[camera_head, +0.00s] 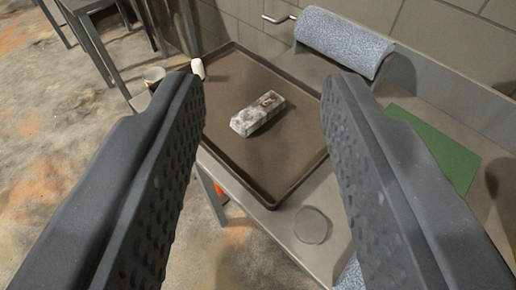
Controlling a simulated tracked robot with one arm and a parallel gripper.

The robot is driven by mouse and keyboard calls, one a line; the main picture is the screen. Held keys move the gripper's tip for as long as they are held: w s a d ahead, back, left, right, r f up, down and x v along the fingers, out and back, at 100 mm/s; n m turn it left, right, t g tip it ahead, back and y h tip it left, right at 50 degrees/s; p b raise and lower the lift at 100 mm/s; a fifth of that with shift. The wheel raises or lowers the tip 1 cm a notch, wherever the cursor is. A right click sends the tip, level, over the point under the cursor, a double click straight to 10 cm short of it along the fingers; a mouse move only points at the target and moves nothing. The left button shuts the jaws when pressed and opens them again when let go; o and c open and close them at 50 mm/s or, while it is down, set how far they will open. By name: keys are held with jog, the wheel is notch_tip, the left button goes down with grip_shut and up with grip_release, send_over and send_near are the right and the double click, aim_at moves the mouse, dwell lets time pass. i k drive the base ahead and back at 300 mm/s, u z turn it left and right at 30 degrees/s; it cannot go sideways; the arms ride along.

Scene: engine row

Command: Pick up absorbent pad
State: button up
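My gripper (268,88) is open, its two dark textured fingers wide apart with nothing between them. Beyond them is a brown tray (225,85) on a grey bench. A speckled blue-grey piece (350,277), which may be the absorbent pad, shows at the bottom edge, mostly hidden by the right finger. A larger speckled blue-grey roll or draped sheet (343,42) of the same look is on a metal bar against the wall. I cannot tell for sure which one is the pad. My gripper touches neither.
A grey-white, rust-stained block (258,114) lies on the tray. A small white cylinder (198,68) and a cup (153,76) are near the tray's far left corner. A clear round disc (312,225) and a green mat (437,150) lie on the bench (290,222).

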aim_at(247, 120)
jog(key=z, duration=0.1)
jog(key=k, duration=0.2)
jog(key=z, duration=2.15)
jog(key=k, duration=1.1)
jog(key=u, duration=1.4)
jog(key=i, duration=1)
